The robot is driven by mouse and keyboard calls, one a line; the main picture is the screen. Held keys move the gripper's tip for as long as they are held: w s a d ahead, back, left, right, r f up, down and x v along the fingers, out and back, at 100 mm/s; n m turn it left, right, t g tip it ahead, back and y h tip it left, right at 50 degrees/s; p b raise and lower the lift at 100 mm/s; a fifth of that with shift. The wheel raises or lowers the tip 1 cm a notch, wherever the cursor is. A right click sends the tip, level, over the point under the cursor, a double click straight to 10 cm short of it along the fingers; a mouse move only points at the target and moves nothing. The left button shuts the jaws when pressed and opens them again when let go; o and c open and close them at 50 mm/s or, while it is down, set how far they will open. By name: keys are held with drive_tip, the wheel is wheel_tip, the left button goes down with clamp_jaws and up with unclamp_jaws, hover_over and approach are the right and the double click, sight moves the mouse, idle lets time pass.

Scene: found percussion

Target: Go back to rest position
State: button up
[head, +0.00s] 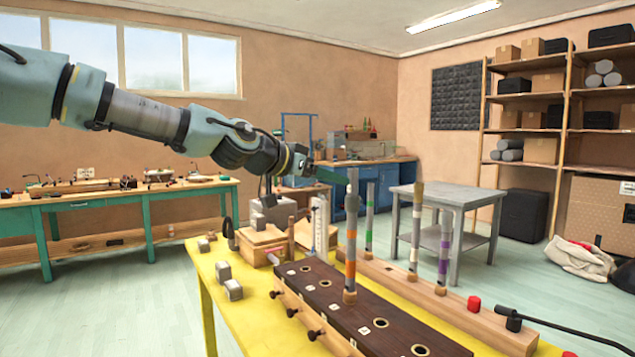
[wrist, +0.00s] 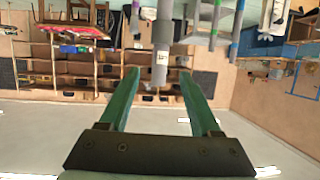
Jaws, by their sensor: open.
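My gripper (head: 322,174) is at the end of the arm, raised above the yellow table. In the wrist view my gripper (wrist: 160,76) has its two green fingers spread apart. A grey tube with orange and brown bands (head: 351,240) stands upright at the dark block with holes (head: 335,298). Its upper end is close to the fingertips in the head view. In the wrist view a labelled grey tube end (wrist: 161,60) shows between the fingertips, with a gap on each side.
More banded tubes stand upright on a pale wooden rail (head: 430,292), including one with a purple band (head: 444,246). Metal blocks (head: 232,290) lie on the yellow table (head: 262,322). A black bent arm (head: 560,328) is at right. A grey table (head: 475,194) stands behind.

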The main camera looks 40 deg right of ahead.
drive_tip(key=shift+f, duration=0.1)
drive_tip(key=w+a+f+n+t+y, duration=0.15)
drive_tip(key=a+f+y, duration=0.4)
drive_tip(key=f, duration=0.75)
drive_tip(key=w+a+f+n+y, duration=0.2)
drive_tip(key=a+f, duration=0.3)
drive_tip(key=a, duration=0.3)
drive_tip(key=w+a+f+n+y, duration=0.1)
drive_tip(key=a+f+n, duration=0.3)
drive_tip(key=a, duration=0.5)
drive_tip(key=s+a+f+n+y, duration=0.1)
drive_tip(key=s+a+n+y, duration=0.1)
drive_tip(key=a, duration=1.2)
drive_tip(key=s+a+f+n+y, duration=0.1)
drive_tip(key=s+a+n+y, duration=0.2)
drive_tip(key=a+n, duration=0.4)
drive_tip(key=s+a, duration=0.1)
drive_tip(key=a, duration=0.7)
drive_tip(key=shift+s+f, duration=0.35)
drive_tip(key=shift+f, duration=0.05)
